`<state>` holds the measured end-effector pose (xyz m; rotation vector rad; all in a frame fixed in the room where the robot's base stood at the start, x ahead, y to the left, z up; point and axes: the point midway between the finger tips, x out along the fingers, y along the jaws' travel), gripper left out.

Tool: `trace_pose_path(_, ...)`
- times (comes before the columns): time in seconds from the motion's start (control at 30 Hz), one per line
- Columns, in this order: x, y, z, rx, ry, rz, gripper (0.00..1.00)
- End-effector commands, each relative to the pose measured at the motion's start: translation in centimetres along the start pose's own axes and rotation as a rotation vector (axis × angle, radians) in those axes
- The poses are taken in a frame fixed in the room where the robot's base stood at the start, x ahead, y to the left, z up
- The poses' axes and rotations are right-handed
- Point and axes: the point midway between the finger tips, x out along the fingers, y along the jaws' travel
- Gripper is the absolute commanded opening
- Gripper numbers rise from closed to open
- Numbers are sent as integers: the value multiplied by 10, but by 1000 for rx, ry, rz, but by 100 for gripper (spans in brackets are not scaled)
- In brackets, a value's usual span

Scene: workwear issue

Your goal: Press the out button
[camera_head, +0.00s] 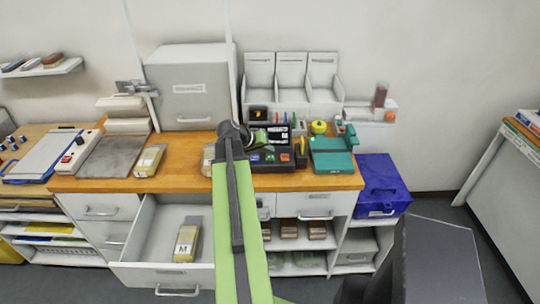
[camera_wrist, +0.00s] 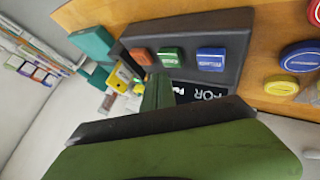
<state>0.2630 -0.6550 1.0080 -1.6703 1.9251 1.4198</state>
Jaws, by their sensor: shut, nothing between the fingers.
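A dark button terminal stands on the wooden counter; its dark casing (camera_wrist: 235,35) fills the upper middle of the wrist view. In the head view the terminal (camera_head: 262,167) is partly hidden by my arm.
A teal device (camera_head: 332,158) stands right of the terminal, and a blue crate (camera_head: 382,185) stands beyond the counter end. An open drawer (camera_head: 150,240) at the lower left holds a yellow-grey packet (camera_head: 187,240). A grey cabinet (camera_head: 188,85) stands behind.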

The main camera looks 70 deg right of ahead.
Motion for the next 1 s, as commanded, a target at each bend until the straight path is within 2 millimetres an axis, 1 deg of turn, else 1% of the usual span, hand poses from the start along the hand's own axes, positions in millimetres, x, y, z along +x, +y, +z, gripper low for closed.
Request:
trace_pose_path(0.03, -6, 4, -4, 0, 0, 0, 0)
trace_pose_path(0.1, -12, 9, -8, 0, 0, 0, 0)
trace_pose_path(0.4, -32, 24, -24, 0, 0, 0, 0)
trace_pose_path(1.0, -32, 23, -23, 0, 0, 0, 0)
